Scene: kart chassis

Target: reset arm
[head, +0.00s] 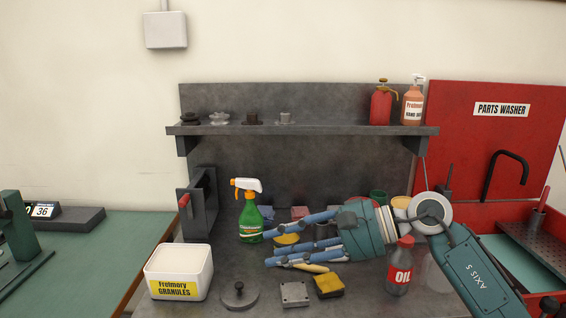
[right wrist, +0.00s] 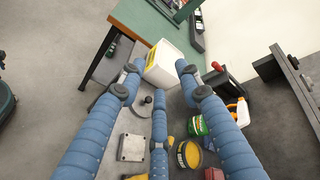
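My right gripper (head: 273,245) reaches in from the right over the grey bench, its blue fingers pointing left. In the right wrist view, the gripper (right wrist: 158,78) has its fingers spread wide with nothing between them, so it is open and empty. The fingers are above the bench items, between the green spray bottle (head: 250,222) and the yellow sponge (head: 328,286) in the head view. My left gripper is in neither view.
A white granules tub (head: 180,272), a round lid-like part (head: 239,297) and a metal block (head: 294,294) stand at the front. A shelf (head: 300,130) runs above. The red parts washer (head: 480,110) is at right.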

